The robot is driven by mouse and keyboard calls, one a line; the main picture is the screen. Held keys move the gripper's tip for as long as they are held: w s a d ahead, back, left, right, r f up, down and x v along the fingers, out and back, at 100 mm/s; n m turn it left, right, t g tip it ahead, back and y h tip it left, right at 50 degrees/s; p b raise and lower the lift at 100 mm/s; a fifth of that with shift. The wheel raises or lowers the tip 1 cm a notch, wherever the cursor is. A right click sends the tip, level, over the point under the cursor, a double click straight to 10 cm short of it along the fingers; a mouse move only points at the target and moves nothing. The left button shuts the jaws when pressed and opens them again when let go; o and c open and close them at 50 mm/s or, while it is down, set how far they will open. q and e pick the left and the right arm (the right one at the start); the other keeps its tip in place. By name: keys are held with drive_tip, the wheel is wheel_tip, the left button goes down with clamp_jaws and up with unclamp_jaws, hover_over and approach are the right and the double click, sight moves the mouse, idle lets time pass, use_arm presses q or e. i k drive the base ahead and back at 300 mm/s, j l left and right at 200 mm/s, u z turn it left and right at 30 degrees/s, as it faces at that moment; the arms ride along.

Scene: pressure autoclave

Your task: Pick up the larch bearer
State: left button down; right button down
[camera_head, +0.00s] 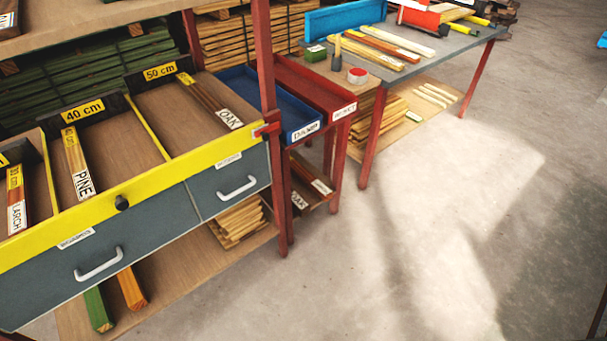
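The larch bearer (15,198) lies in the leftmost visible compartment of the yellow-edged rack, at the picture's left edge. It is a short reddish-brown bar with a yellow tag at its far end and a white label reading "ARCH", the first letter cut off or hidden. Neither of my grippers shows in the head view.
The pine bearer (77,160) lies under a "40 cm" sign, the oak bearer (210,100) under "50 cm". Yellow dividers (147,128) separate the compartments. Grey drawers (110,245) sit below the yellow front rail (150,187). Open concrete floor (430,250) fills the right.

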sight(310, 180)
drive_tip(key=i+l+u, duration=0.1)
drive_tip(key=u, duration=0.7)
drive_tip(key=i+l+u, duration=0.15)
drive_tip(key=l+u, duration=0.2)
drive_tip(key=i+l+u, duration=0.1)
drive_tip(key=l+u, duration=0.25)
drive_tip(key=i+l+u, duration=0.1)
drive_tip(key=l, duration=0.8)
drive_tip(key=i+l+u, duration=0.15)
drive_tip(key=l, duration=0.8)
drive_tip(key=k, duration=0.05)
